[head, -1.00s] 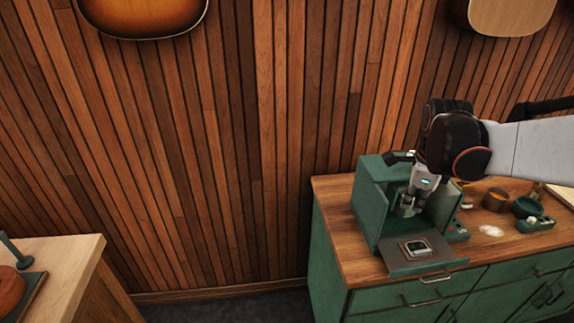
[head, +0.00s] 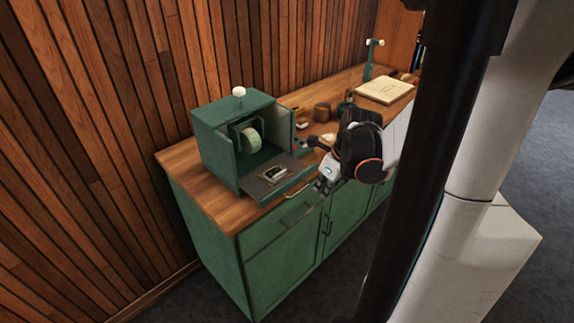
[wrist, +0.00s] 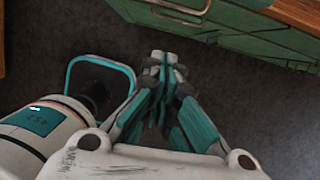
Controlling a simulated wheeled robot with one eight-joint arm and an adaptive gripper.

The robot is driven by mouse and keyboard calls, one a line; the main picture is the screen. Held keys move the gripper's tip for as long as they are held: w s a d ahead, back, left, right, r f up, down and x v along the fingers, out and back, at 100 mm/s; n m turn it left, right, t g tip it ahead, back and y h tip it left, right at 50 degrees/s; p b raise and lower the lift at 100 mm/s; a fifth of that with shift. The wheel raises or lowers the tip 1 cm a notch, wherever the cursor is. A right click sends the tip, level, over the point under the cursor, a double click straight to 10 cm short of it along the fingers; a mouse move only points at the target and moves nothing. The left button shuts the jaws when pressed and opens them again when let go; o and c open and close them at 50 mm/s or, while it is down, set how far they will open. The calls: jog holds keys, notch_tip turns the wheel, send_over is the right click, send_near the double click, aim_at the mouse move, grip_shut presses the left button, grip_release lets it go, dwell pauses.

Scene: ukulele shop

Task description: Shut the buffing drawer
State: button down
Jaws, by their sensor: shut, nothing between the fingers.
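The green buffing box (head: 225,135) stands on the counter with its front open and a pale round wheel (head: 251,138) inside. Its drawer (head: 262,190) is out, a dark flat tray reaching from the box toward the counter's front edge. A small metal-rimmed item (head: 273,173) lies on the tray. My gripper (head: 323,187) is to the right of the drawer, in front of the counter and apart from it. It is shut and empty; its closed fingers also show in the wrist view (wrist: 163,62), over the floor. The drawer is not clearly visible in the wrist view.
The green cabinet (head: 285,262) has metal handles on its front. Slatted wood wall is behind; dark floor lies open in front.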

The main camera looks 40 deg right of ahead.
aim_at(280, 180)
jog(key=w+f+b, duration=0.2)
jog(key=w+f, duration=0.3)
jog(key=shift+w+a+f, duration=0.2)
jog(key=shift+a+f, duration=0.05)
jog(key=w, duration=0.7)
jog(key=w+a+b, duration=0.1)
jog(key=w, duration=0.3)
jog(key=shift+w, duration=0.15)
